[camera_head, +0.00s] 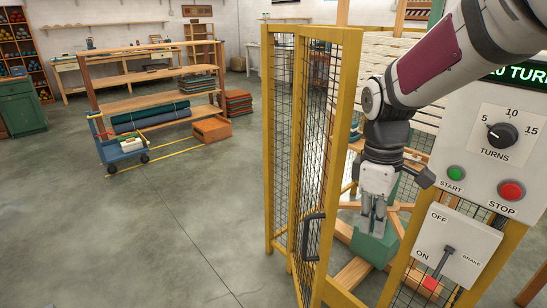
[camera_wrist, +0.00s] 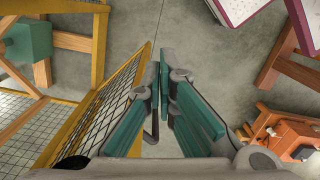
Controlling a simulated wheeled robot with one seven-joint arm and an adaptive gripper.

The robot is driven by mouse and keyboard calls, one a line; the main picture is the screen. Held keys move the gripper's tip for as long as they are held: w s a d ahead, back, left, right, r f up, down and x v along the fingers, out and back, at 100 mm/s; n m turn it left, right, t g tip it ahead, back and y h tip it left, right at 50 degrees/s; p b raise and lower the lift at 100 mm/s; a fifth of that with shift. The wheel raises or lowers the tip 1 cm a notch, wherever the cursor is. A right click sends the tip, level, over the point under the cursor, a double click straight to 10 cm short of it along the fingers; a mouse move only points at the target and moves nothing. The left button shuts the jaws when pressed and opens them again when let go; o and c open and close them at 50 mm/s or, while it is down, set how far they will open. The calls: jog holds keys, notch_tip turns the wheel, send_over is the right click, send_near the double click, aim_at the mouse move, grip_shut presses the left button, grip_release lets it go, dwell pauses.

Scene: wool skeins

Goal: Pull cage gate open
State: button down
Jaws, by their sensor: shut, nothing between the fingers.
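The cage gate (camera_head: 341,100) is a yellow-framed wire mesh panel, standing swung out from the control-panel side with a gap between them. Its black bar handle (camera_head: 313,237) is on the near face, low down. My gripper (camera_head: 373,232) is shut and empty, pointing down in that gap, to the right of the gate's edge. In the wrist view, the gate's mesh (camera_wrist: 108,105) lies left of my shut fingertips (camera_wrist: 160,85), close to them. I cannot tell whether they touch the gate.
A control panel (camera_head: 465,150) with dial and buttons, and a brake lever box (camera_head: 480,245), stand at right. Wooden winder arms and a green block (camera_head: 373,248) are inside the cage. A blue cart (camera_head: 122,150) and shelf rack are far left. The floor left of the gate is clear.

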jog(key=w+d+f+n+t+y+p, duration=0.1)
jog(key=w+d+f+n+y+p, duration=0.2)
jog(key=w+f, duration=0.35)
jog(key=w+d+f+n+y+p, duration=0.1)
jog(key=w+f+n+y+p, duration=0.1)
jog(key=w+f+n+p, duration=0.4)
jog(key=w+a+f+m+b, duration=0.1)
jog(key=w+a+f, duration=0.1)
jog(key=a+f, duration=0.5)
jog(key=shift+a+f, duration=0.25)
jog(key=shift+f, duration=0.45)
jog(key=shift+a, duration=0.15)
